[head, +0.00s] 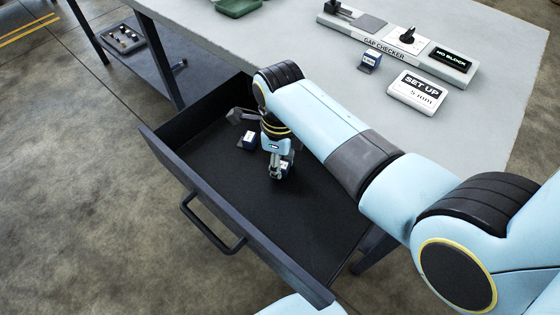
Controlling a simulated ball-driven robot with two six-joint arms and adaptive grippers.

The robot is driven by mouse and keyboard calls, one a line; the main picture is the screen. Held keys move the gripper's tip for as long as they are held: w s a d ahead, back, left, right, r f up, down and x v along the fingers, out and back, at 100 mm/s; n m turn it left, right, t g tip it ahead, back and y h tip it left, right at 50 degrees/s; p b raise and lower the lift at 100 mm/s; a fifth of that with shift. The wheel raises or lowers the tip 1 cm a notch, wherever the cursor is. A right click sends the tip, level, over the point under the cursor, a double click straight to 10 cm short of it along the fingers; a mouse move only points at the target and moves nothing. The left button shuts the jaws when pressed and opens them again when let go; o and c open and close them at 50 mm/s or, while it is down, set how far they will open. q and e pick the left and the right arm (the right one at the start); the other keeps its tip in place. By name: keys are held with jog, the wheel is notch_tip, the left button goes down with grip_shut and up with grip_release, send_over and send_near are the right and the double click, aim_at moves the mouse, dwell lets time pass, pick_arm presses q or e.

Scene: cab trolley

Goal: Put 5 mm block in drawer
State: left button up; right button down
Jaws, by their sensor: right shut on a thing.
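My right gripper (281,171) reaches down into the open drawer (215,187) and is shut on a small block (288,165) with a white and blue face. The block is low over the black drawer floor; whether it touches the floor I cannot tell, and its label is too small to read. The fingers hide part of it. A third block (371,59) is on the table beside the gap checker. My left gripper is not in view.
The grey table (477,140) carries the gap checker (394,45), whose display reads "NO BLOCK", and a sign (416,92) reading "SET UP 5 mm". A green tray (238,6) is at the back. The drawer's front wall and handle (212,226) face the open floor.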

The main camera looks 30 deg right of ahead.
jog(key=c, duration=1)
grip_release()
jog(key=shift+c, duration=0.2)
notch_tip(320, 180, up, 12)
jog(key=p, duration=0.2)
jog(key=shift+r, duration=0.1)
